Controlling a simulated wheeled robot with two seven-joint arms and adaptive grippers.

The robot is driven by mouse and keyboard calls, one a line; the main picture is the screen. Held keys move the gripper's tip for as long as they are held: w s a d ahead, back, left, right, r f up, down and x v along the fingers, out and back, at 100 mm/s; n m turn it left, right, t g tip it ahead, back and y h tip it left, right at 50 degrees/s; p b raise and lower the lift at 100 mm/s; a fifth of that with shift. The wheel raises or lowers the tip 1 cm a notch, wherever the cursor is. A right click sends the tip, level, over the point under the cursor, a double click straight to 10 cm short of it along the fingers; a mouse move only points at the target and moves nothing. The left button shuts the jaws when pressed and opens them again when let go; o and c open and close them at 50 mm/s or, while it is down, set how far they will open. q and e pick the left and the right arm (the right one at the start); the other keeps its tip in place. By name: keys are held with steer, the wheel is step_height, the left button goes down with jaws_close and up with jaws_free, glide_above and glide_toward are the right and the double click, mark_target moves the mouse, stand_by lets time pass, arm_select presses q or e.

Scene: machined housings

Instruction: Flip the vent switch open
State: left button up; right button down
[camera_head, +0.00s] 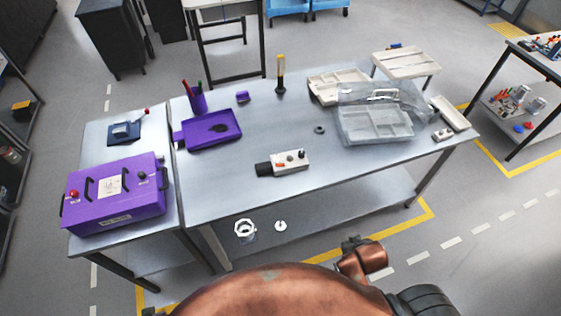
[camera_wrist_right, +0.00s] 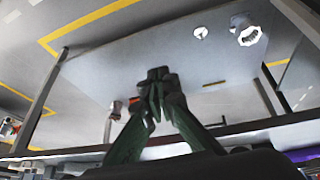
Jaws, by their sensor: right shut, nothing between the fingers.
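No part can be surely told as the vent switch. A small white control box (camera_head: 290,161) with a black end, a small red-orange part and dark knobs lies on the middle of the table. A purple case (camera_head: 115,195) with black handles, a red knob and a dark knob stands on the left table. Switch positions are too small to read. My right gripper (camera_wrist_right: 157,80) is shut and empty in the right wrist view, apart from both boxes. It is not seen in the head view. My left gripper is in neither view.
The grey table (camera_head: 350,160) has clear room around the white box. A purple tray (camera_head: 208,130), pen cup (camera_head: 198,102) and clear-lidded organiser (camera_head: 375,118) stand behind. A white ring-shaped part (camera_head: 245,231) and small disc (camera_head: 281,226) lie on the lower shelf.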

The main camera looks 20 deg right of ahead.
mark_target(280, 165)
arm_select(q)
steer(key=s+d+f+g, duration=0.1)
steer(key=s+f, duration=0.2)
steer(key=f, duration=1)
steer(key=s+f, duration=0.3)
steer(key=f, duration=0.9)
arm_select(e)
steer(key=w+a+r+m+t, duration=0.1)
steer(key=w+a+r+t, duration=0.15)
steer(key=w, duration=0.65)
steer(key=w+a+r+m+t, duration=0.1)
steer(key=w+a+r+t, duration=0.15)
steer(key=w, duration=0.55)
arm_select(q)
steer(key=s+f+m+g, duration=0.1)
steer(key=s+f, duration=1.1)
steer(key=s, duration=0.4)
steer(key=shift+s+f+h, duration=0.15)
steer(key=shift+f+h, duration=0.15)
arm_select(e)
steer(key=w+a+r+t+y, duration=0.1)
steer(key=w+a+r+t, duration=0.4)
steer(key=w+a+r, duration=0.3)
steer(key=shift+w+a, duration=0.65)
steer(key=shift+w, duration=0.5)
